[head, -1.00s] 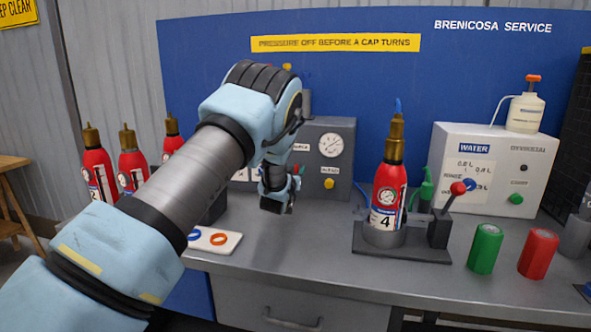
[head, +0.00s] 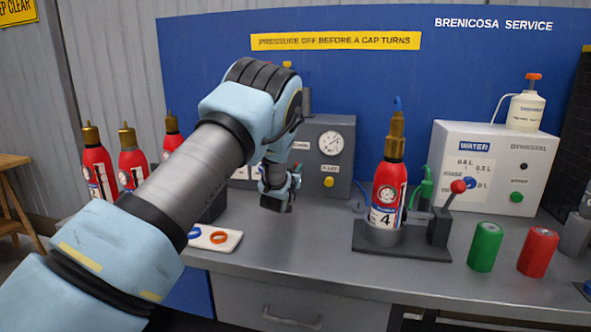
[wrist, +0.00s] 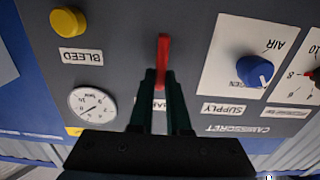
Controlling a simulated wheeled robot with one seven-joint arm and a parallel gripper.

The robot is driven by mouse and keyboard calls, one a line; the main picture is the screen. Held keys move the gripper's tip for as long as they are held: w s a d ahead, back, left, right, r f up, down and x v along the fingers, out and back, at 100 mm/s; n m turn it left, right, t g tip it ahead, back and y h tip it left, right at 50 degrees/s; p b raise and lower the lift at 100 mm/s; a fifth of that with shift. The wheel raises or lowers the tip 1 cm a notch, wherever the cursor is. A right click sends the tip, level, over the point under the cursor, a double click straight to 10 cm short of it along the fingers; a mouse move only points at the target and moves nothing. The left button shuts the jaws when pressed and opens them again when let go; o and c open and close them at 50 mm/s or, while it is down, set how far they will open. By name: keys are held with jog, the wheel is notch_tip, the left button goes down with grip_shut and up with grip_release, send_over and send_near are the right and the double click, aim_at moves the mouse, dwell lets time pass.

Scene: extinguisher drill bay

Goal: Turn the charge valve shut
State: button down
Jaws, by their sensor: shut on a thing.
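The charge valve's red lever handle (wrist: 163,48) shows in the wrist view, standing out from the grey panel (wrist: 125,15) and lined up with the picture's vertical. My gripper (wrist: 163,84) is shut on the handle, one dark finger on each side. The fingers cover most of the label beside the valve; only a few letters show. In the head view my gripper (head: 277,203) is in front of the grey charging panel (head: 313,128), and my own arm hides the valve there.
Near the lever are a yellow bleed button (wrist: 68,21), a pressure gauge (wrist: 92,108) and a blue supply knob (wrist: 254,70). On the bench, a red extinguisher (head: 388,180) stands in a clamp base (head: 400,247). A tray (head: 213,239) with coloured rings lies below my arm.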

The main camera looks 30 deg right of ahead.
jog(key=shift+f+b, duration=0.1)
jog(key=shift+b, duration=0.3)
jog(key=m+b, duration=0.4)
jog(key=b, duration=0.1)
jog(key=s+d+f+m+b, duration=0.1)
jog(key=m+b, duration=0.4)
jog(key=b, duration=0.1)
jog(key=m+b, duration=0.4)
jog(key=b, duration=0.1)
jog(key=shift+s+d+f+m, duration=0.15)
jog(key=shift+d+f+m, duration=0.05)
jog(key=shift+f+m, duration=0.1)
jog(key=m+b, duration=0.4)
jog(key=shift+f, duration=0.15)
jog(key=shift+m, duration=0.3)
jog(key=c, duration=0.9)
grip_release()
